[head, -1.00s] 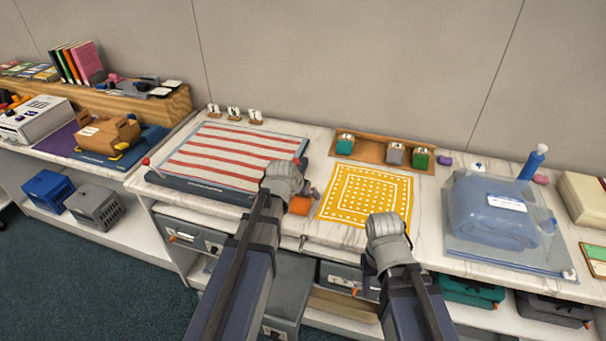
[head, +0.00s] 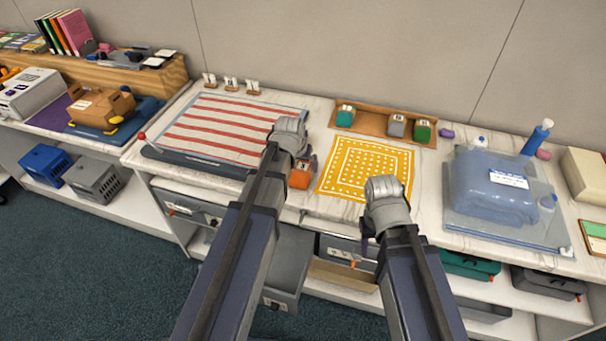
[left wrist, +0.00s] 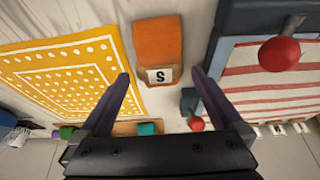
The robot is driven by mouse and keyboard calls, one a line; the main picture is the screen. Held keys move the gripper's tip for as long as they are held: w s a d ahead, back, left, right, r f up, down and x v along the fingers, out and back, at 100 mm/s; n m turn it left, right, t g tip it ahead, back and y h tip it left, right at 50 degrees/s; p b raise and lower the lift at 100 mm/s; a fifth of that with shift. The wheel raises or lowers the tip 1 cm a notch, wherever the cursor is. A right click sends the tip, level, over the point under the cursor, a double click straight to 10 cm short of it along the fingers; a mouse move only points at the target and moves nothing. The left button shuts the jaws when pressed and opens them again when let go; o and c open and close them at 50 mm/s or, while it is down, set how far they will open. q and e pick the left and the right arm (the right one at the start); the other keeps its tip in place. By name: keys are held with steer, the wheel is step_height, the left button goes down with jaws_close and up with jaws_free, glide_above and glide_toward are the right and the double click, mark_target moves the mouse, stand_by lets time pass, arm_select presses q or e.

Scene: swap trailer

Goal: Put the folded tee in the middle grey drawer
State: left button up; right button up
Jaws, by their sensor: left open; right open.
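A small orange folded bundle (head: 301,175) lies on the counter between the striped cloth and the yellow cloth; I take it for the folded tee. In the left wrist view the orange bundle (left wrist: 157,45) has a white label marked S. My left gripper (left wrist: 160,76) is open, and the bundle lies ahead between the lines of its fingers, not gripped. In the head view my left gripper (head: 303,158) is just behind the bundle. The middle grey drawer (head: 287,262) is pulled out below the counter, partly hidden by my left arm. My right gripper (head: 372,228) is open over the counter's front edge.
A striped cloth (head: 225,125) on a dark press with a red-knobbed lever is left; a yellow dotted cloth (head: 367,165) is right. Behind is a wooden tray (head: 375,122) with small labelled bundles. A bagged blue bundle (head: 490,190) stands right. Another grey drawer (head: 190,210) is left.

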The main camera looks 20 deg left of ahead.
mark_target(302, 169)
arm_select(q)
steer(key=shift+b+x, duration=2.4)
steer(key=shift+x, duration=0.25)
steer(key=shift+s, duration=0.15)
steer(key=c, duration=1.5)
steer(key=shift+r, duration=0.1)
steer(key=shift+r, duration=0.1)
step_height(302, 169, up, 10)
steer(key=p, duration=1)
